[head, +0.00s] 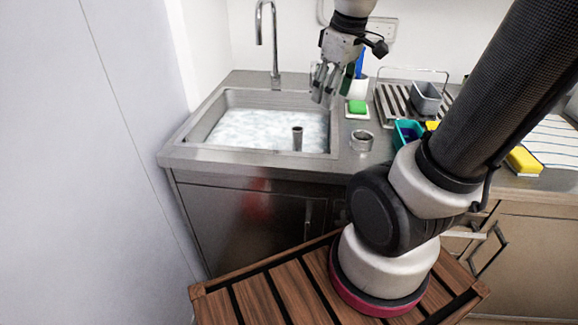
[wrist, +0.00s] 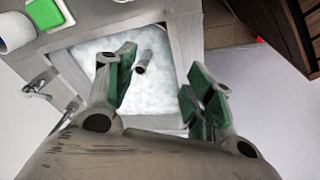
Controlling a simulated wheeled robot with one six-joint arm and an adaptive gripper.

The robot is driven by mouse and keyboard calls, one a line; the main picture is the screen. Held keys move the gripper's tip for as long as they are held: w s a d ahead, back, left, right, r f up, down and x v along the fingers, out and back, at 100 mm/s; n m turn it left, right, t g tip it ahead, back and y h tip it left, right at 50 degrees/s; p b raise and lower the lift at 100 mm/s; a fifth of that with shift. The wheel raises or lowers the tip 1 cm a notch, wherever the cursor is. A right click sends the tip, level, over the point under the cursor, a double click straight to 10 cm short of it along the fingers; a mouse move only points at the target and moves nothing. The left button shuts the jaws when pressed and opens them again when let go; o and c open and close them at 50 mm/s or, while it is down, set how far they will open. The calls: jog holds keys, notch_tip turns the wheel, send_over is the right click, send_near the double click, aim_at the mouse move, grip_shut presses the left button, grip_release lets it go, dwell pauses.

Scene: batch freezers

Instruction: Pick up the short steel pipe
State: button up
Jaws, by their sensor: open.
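The short steel pipe (head: 297,139) stands upright, or nearly so, in the sink basin near its front right corner, rising out of white foam that hides its lower end. It also shows in the wrist view (wrist: 143,62), beyond the fingers and nearer the left one. My gripper (head: 323,88) is above the right rear part of the sink, pointing down, behind and above the pipe and apart from it. In the wrist view its green-padded fingers (wrist: 163,88) are spread wide with nothing between them.
The steel sink (head: 200,125) has a tall faucet (head: 275,45) at its back. On the counter right of it are a steel ring (head: 362,141), a green sponge (head: 357,106), a teal container (head: 402,137) and a dish rack (head: 388,107). A wall stands at the left.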

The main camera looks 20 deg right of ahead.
jog(key=w+f+n+g, duration=0.1)
jog(key=w+f+n, duration=0.3)
jog(key=w+f, duration=0.25)
jog(key=n+g, duration=0.2)
jog(key=n, duration=0.2)
send_over(297, 146)
jog(key=w+d, duration=0.1)
notch_tip(297, 146, down, 9)
jog(key=shift+d, duration=0.1)
jog(key=f, duration=0.8)
jog(key=shift+w+f, duration=0.15)
jog(key=shift+w, duration=0.05)
jog(key=c, duration=1)
